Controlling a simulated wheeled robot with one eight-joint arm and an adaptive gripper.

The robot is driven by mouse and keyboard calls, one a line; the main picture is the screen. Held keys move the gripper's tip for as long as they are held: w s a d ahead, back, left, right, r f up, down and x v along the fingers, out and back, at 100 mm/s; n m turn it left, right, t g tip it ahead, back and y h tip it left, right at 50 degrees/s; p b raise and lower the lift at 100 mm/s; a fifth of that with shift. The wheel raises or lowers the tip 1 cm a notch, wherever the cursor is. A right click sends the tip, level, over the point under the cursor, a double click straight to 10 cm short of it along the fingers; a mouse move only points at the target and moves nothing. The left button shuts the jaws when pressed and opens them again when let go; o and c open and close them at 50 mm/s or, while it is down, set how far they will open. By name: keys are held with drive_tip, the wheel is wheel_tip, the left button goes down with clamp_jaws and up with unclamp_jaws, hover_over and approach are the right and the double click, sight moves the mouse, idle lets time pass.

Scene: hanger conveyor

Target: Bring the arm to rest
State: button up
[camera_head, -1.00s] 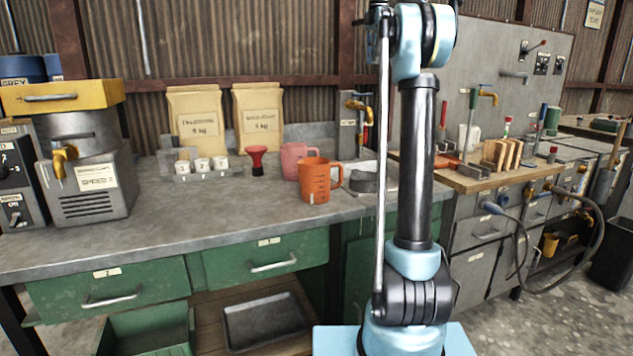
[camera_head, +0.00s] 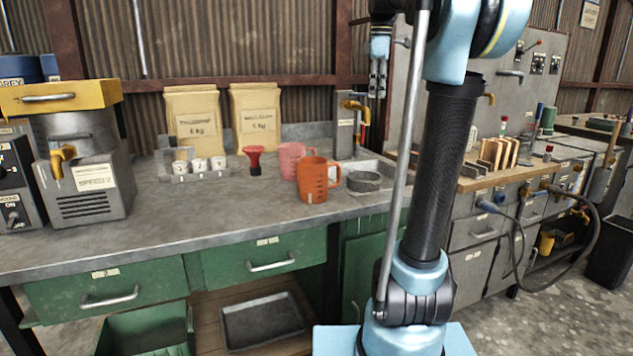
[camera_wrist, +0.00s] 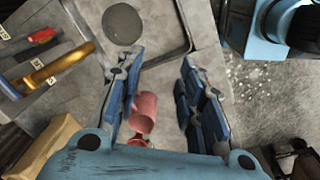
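My arm stands in front of the bench in the head view, its upper link leaning right. My gripper (camera_head: 378,82) hangs with its fingers pointing down, high above the back of the bench near the wall tap. In the wrist view my gripper (camera_wrist: 160,62) has its two blue-and-grey fingers spread apart with nothing held between them. A pinkish-red vessel (camera_wrist: 144,112) shows beyond the gap, on the bench below. The gripper touches nothing that I can see.
Two paper bags (camera_head: 193,122) stand behind. A tap (camera_head: 357,108) rises at the back. Tools fill the right-hand bench.

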drive_tip(key=s+f+m, duration=0.5)
drive_tip(key=s+f, duration=0.5)
drive_tip(key=f, duration=0.4)
drive_tip(key=s+f+m+t, duration=0.1)
drive_tip(key=s+f+m, duration=0.4)
drive_tip(key=s+f, duration=0.5)
drive_tip(key=s+f+m, duration=0.4)
drive_tip(key=s+f, duration=0.6)
drive_tip(key=f, duration=0.8)
drive_tip(key=shift+m, duration=0.4)
drive_tip(key=shift+s, duration=0.1)
drive_tip(key=shift+w+f, duration=0.2)
drive_tip(key=shift+w, duration=0.25)
